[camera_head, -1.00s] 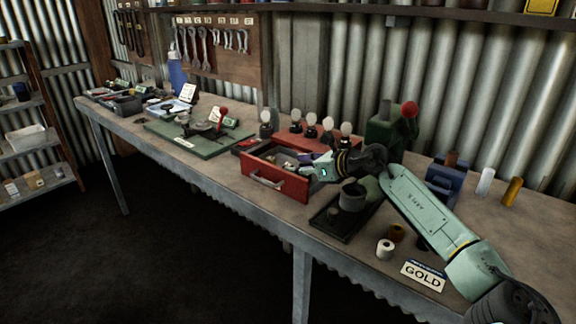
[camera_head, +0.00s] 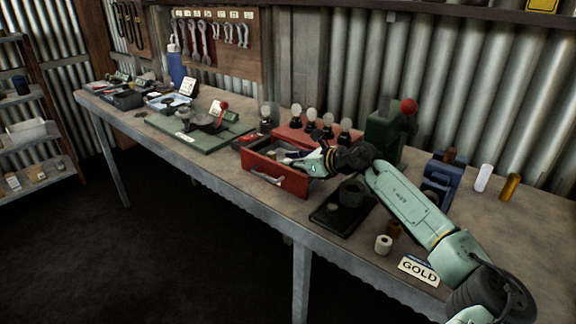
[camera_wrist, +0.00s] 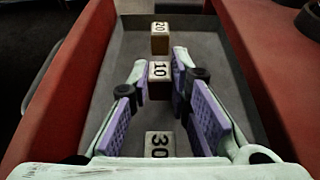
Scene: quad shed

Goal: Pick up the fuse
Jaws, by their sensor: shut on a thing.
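Several small block-shaped fuses with numbers on them lie in a row in an open red drawer (camera_head: 290,181). In the wrist view they are marked 20 (camera_wrist: 160,38), 10 (camera_wrist: 160,80) and 30 (camera_wrist: 160,144), on the drawer's grey floor (camera_wrist: 205,50). My gripper (camera_wrist: 160,72) is down inside the drawer, its purple-padded fingers on either side of the fuse marked 10 and shut on it. The 20 stands beyond the fingertips and the 30 nearer the palm. In the head view my gripper (camera_head: 296,160) hides part of the drawer's inside.
Behind stands a red box (camera_head: 300,138) with several bulbs.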

